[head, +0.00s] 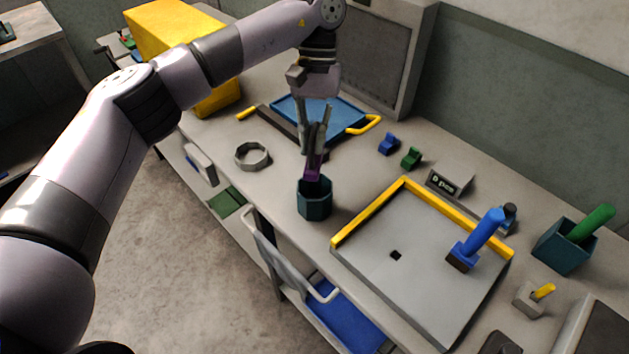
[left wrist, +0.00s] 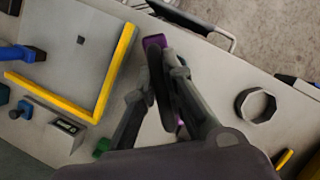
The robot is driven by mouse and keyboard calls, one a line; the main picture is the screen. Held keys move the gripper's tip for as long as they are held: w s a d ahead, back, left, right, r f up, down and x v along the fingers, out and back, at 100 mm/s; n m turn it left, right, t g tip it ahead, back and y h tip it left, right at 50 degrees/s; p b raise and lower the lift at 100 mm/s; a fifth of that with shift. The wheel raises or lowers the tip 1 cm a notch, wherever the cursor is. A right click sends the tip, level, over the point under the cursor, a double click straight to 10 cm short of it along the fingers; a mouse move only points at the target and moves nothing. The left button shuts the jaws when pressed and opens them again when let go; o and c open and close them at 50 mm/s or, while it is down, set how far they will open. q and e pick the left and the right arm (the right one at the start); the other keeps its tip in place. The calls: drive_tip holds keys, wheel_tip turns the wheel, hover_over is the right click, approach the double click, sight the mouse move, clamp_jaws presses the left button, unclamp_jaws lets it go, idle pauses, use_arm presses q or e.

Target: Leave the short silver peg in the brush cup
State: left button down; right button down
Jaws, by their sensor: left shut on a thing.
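My left gripper (head: 313,150) points down above the teal eight-sided cup (head: 315,203) near the bench's front edge. It is shut on a purple thing (head: 312,172), whose lower part overlaps the cup's mouth in the head view; I cannot tell how far inside it is. In the left wrist view the purple thing (left wrist: 155,41) shows at the fingertips of the left gripper (left wrist: 163,60). I cannot make out the cup there. I cannot pick out a short silver peg with certainty. My right gripper is not in view.
A grey tray with a yellow rim (head: 372,211) lies right of the cup, with a blue-handled tool (head: 482,232) on it. A grey ring (head: 252,156) lies left. A blue tray (head: 345,113) lies behind. A teal box (head: 565,250) holding a green handle stands at far right.

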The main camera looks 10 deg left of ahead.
use_arm(q)
drive_tip(key=shift+w+f, duration=0.1)
drive_tip(key=shift+f+b, duration=1.3)
drive_tip(key=shift+f, duration=0.2)
drive_tip(key=shift+f+b, duration=2.05)
drive_tip(key=shift+f, duration=0.45)
drive_tip(key=shift+d, duration=0.1)
drive_tip(key=d+b, duration=0.1)
drive_tip(key=d, duration=0.5)
drive_tip(key=shift+w+d, duration=0.15)
drive_tip(key=shift+r, duration=0.1)
